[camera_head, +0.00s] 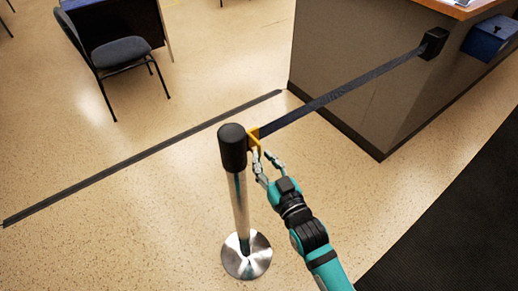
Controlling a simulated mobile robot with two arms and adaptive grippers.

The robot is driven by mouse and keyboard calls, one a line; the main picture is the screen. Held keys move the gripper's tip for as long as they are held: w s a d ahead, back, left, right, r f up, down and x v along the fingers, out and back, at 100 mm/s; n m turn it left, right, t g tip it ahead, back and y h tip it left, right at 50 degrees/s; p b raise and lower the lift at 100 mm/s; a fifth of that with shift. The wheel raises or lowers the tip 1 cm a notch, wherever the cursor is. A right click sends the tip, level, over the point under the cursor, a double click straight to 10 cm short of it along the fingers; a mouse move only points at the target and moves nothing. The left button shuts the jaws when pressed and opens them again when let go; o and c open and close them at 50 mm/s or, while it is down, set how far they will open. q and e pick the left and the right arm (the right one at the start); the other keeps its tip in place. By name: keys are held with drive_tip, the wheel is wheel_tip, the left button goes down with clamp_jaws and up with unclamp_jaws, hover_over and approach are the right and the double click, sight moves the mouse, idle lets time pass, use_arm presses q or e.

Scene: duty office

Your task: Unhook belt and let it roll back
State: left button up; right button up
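The belt (340,93) is a dark strap, pulled taut from a black wall unit (433,43) on the counter side to the post. Its yellow end clip (254,138) sits against the black head (233,148) of the silver post (240,205), which stands upright on a round metal base (246,256). My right gripper (262,154) is just below the clip, with its fingers apart and one fingertip close to or touching the clip. I cannot tell whether it touches. My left gripper is not in view.
A grey counter (350,60) with a wooden top stands at the upper right, with a blue box (489,38) on its side. A dark strip (140,160) crosses the floor. A chair (120,52) stands upper left. A dark mat (460,220) lies lower right.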

sight(259, 152)
drive_tip(key=shift+x, duration=1.7)
clamp_jaws()
